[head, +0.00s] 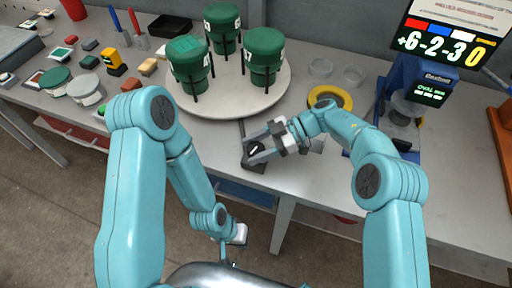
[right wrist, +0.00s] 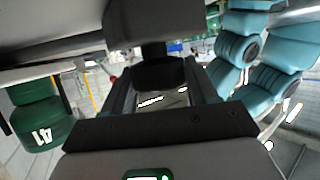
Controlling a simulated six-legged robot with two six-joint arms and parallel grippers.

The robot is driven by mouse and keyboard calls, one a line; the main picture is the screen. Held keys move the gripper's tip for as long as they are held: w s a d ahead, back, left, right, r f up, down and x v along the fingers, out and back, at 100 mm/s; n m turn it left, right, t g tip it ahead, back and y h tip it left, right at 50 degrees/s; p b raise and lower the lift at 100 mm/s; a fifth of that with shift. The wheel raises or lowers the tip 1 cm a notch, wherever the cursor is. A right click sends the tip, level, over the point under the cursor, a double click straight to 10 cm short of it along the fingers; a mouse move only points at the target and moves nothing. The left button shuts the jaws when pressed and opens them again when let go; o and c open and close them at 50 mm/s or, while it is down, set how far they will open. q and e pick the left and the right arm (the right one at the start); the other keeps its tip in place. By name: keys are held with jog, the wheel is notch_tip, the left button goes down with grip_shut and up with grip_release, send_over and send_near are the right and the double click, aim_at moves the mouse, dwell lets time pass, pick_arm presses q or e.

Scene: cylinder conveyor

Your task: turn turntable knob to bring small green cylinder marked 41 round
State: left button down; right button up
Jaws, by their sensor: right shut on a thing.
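A round pale turntable (head: 228,112) stands on the bench with three dark green cylinders on it: front left (head: 188,66), back (head: 222,26) and right (head: 264,55). Their labels are too small to read in the head view. In the right wrist view, a green cylinder marked 41 (right wrist: 40,124) shows upside down at the left. A dark knob (right wrist: 165,74) sits in front of the turntable. My right gripper (head: 257,152) is shut on the knob; its fingers lie on both sides of it. My left gripper (head: 239,235) hangs low in front of the bench, its jaws unclear.
A yellow ring (head: 330,97) and clear dishes (head: 320,68) lie right of the turntable. A blue device (head: 415,85) with a display stands further right. Several small blocks, tools and round pieces crowd the left of the bench. The front right bench top (head: 320,180) is bare.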

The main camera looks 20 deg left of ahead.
aim_at(256, 147)
jog(key=shift+w+a+r, duration=0.1)
jog(key=shift+w+r, duration=0.05)
jog(key=o, duration=0.7)
jog(key=shift+o, duration=1.4)
jog(key=shift+r, duration=0.1)
notch_tip(256, 147, up, 20)
jog(key=shift+f, duration=0.2)
